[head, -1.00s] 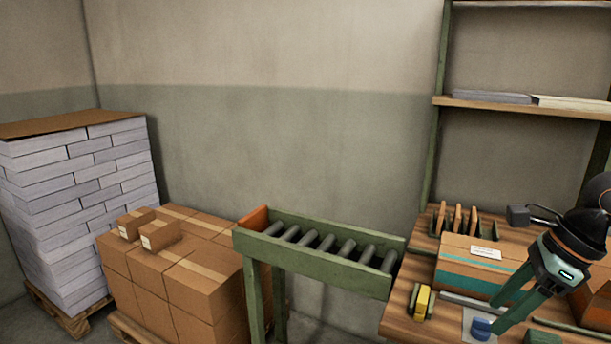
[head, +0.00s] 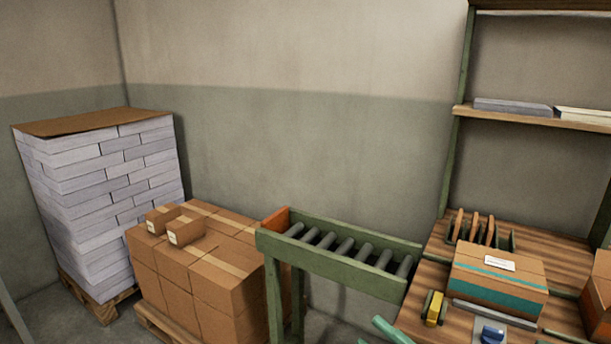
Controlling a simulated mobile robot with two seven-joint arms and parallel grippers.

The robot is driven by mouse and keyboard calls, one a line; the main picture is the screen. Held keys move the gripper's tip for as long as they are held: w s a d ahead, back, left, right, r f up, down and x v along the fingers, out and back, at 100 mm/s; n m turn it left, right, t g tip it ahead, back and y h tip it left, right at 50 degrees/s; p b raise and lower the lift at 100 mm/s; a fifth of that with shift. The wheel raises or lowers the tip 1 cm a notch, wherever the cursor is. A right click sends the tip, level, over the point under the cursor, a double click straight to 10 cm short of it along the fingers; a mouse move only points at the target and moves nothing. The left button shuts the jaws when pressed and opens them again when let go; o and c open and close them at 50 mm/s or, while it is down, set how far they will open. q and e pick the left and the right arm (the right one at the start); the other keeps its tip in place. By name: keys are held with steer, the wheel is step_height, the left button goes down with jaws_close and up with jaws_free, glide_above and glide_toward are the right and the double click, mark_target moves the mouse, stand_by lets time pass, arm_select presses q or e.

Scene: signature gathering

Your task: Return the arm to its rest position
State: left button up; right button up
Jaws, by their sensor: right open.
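Only the green fingertips of my right gripper (head: 388,331) show, at the bottom edge of the head view. They are spread apart with nothing seen between them. They appear in front of the roller conveyor's right end and left of the wooden workbench (head: 470,319). The rest of the right arm is out of the picture. My left gripper is not in view.
The bench holds a taped carton (head: 498,278), a yellow tool (head: 434,308), a blue-topped item (head: 489,334) and a rack (head: 480,230). A roller conveyor (head: 340,264) adjoins it. Stacked cartons (head: 195,270) and paper bundles (head: 100,205) stand left. A shelf (head: 530,116) hangs above.

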steer(key=s+d+f+m+t+h+p, duration=0.1)
steer(key=d+f+m+h, duration=0.1)
steer(key=f+m+h, duration=0.3)
steer(key=s+d+f+m+t+h, duration=0.1)
steer(key=d+f+m+t+h, duration=0.1)
steer(key=f+m+h, duration=0.4)
steer(key=s+f+m+g+h+p, duration=0.1)
steer(key=s+f+m+g+h, duration=0.2)
steer(key=s+f+m+g, duration=0.5)
steer(key=s+f+m, duration=0.4)
steer(key=s+f, duration=0.3)
steer(key=f, duration=0.2)
steer(key=shift+s+d+f, duration=0.2)
steer(key=shift+s+d, duration=0.2)
